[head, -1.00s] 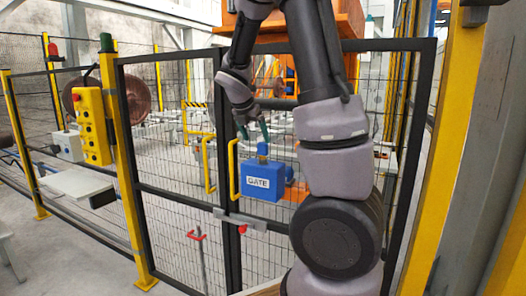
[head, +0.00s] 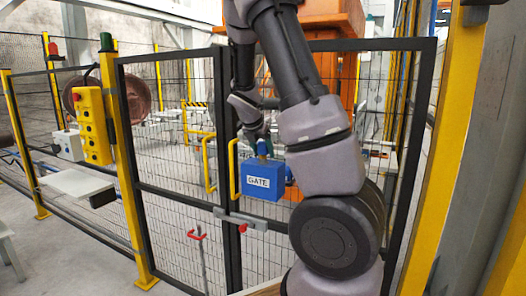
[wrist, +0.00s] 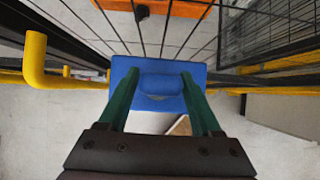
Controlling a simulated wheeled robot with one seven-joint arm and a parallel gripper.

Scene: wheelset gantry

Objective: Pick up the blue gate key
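The blue gate key (head: 264,147) stands on top of the blue box labelled GATE (head: 262,182), which is mounted at the gate. In the wrist view the key's rounded blue handle (wrist: 161,86) shows against the blue top of the box (wrist: 122,68). My gripper (head: 258,137) is at the key from above. In the wrist view its two green fingers (wrist: 160,76) are apart, one on each side of the handle. Whether they touch it I cannot tell. The key's lower part is hidden in the wrist view.
A yellow handle (head: 234,168) stands just left of the box, and shows large in the wrist view (wrist: 36,62). The dark-framed mesh gate (head: 122,130) is behind. A yellow button box (head: 94,125) hangs at left. A red-handled latch (head: 242,228) sits below.

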